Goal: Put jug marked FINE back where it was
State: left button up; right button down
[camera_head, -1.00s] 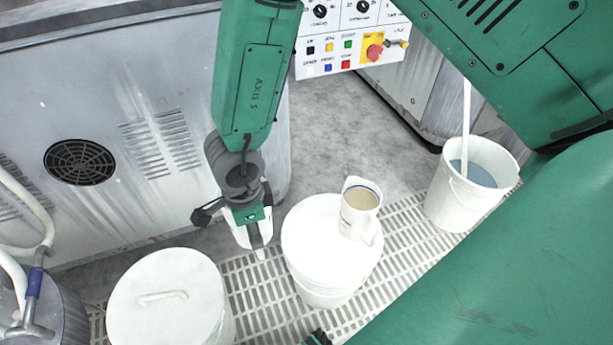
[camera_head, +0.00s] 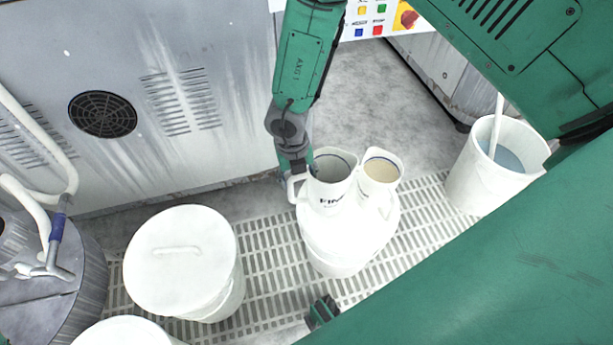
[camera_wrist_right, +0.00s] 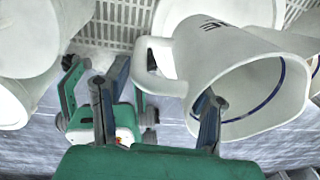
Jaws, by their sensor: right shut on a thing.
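The white jug marked FINE (camera_head: 330,185) has a blue line inside its rim, and its handle points left. It is upright over the left part of a round white lid (camera_head: 335,235). I cannot tell if its base touches the lid. My right gripper (camera_head: 293,176) is shut on it at the handle side. The right wrist view shows the jug (camera_wrist_right: 235,65) close up, one finger overlapping its mouth. A second white jug (camera_head: 381,172) with beige contents stands close on its right. Part of my left gripper (camera_head: 322,311) shows at the bottom; its jaw state is unclear.
Another lidded white bucket (camera_head: 178,262) stands on the left, with a further lid below it. An open bucket (camera_head: 492,170) with bluish liquid and a stick is on the right. The grating (camera_head: 265,265) between the buckets is clear.

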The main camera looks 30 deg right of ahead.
notch_tip(320, 180, down, 6)
jog(key=b, duration=0.1)
jog(key=shift+b, duration=0.35)
jog(key=c, duration=1.1)
grip_release()
jog(key=shift+d+f, duration=0.15)
jog(key=o, duration=0.5)
jog(key=shift+d, duration=0.1)
jog(key=shift+c, duration=0.2)
pick_arm(q)
jog(key=shift+d+f, duration=0.2)
jog(key=shift+f, duration=0.3)
jog(key=shift+d+f, duration=0.2)
jog(key=shift+f, duration=0.25)
jog(key=shift+a, duration=0.1)
